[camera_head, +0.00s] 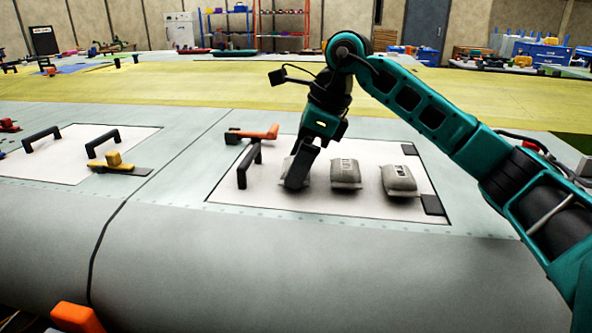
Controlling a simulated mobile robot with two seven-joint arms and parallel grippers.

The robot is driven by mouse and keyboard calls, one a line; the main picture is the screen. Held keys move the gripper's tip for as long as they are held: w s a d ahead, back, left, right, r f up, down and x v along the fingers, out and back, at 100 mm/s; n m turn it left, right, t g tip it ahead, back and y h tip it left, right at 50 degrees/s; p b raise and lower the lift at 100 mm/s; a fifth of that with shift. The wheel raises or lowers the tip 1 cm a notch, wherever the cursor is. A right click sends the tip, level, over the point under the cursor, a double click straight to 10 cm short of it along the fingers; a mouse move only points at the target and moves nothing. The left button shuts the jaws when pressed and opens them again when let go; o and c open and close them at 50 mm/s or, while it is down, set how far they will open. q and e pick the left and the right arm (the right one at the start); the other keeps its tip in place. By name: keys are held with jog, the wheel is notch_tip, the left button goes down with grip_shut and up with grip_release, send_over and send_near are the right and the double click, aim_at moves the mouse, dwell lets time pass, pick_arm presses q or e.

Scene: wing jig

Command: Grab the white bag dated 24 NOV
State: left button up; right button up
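Three pale grey-white bags lie in a row on a white panel (235,190) on the wing. The middle bag (345,174) and the right bag (398,181) are in plain view with small dark print, too small to read. The left bag (286,166) is mostly hidden behind my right gripper (297,183). That gripper points down, with its fingers in front of or at the left bag. I cannot tell whether the fingers are open or shut, or whether they touch it. My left gripper is not in view.
Another white panel (60,160) with handles and a yellow tool (114,161) is further left. Black pads mark the panel's right corners. The wing's front surface is clear.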

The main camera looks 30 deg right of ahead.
jog(key=c, duration=0.6)
jog(key=shift+r, duration=0.15)
